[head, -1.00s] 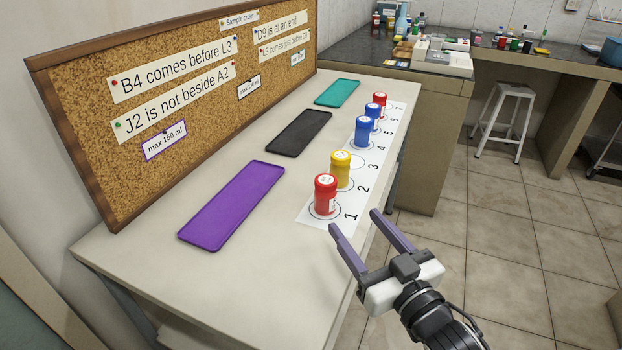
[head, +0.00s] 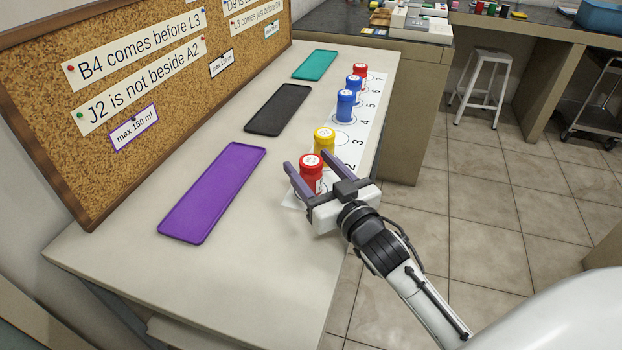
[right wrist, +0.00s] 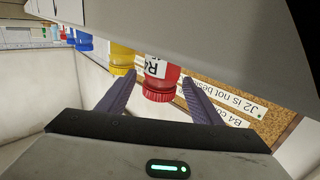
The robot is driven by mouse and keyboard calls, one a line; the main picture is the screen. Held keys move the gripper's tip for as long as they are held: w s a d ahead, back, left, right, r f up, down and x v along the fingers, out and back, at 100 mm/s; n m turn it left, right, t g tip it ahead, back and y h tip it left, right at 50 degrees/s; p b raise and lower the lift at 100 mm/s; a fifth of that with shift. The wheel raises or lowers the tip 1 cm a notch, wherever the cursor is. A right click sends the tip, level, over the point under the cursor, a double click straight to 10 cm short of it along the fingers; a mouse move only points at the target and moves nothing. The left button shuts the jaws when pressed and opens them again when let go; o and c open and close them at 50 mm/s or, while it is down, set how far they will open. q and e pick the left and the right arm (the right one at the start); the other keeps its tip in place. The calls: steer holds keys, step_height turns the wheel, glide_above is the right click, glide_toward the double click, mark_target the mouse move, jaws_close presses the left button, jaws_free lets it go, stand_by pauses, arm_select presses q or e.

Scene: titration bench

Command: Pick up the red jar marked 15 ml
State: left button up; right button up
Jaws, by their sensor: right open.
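A red jar (head: 311,174) with a white-topped red cap stands upright at the near end of the numbered strip, by spot 1. My right gripper (head: 307,164) is open, with its purple fingers on either side of this jar. In the right wrist view, the red jar (right wrist: 160,78) hangs inverted between the two fingertips (right wrist: 157,88), and its label is only partly readable. A second red jar (head: 359,75) stands at the far end of the strip. I cannot read a 15 ml mark on either jar. My left gripper is not in view.
A yellow jar (head: 324,144) stands just behind the near red jar, close to the right gripper. Blue jars (head: 345,104) stand farther along the strip. Purple (head: 212,192), black (head: 278,109) and teal (head: 315,64) trays lie empty to the left. A corkboard (head: 150,70) with notes stands behind them.

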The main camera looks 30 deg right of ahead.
steer(key=shift+w, duration=0.2)
steer(key=c, duration=1.1)
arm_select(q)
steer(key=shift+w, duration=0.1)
arm_select(e)
steer(key=shift+c, duration=0.2)
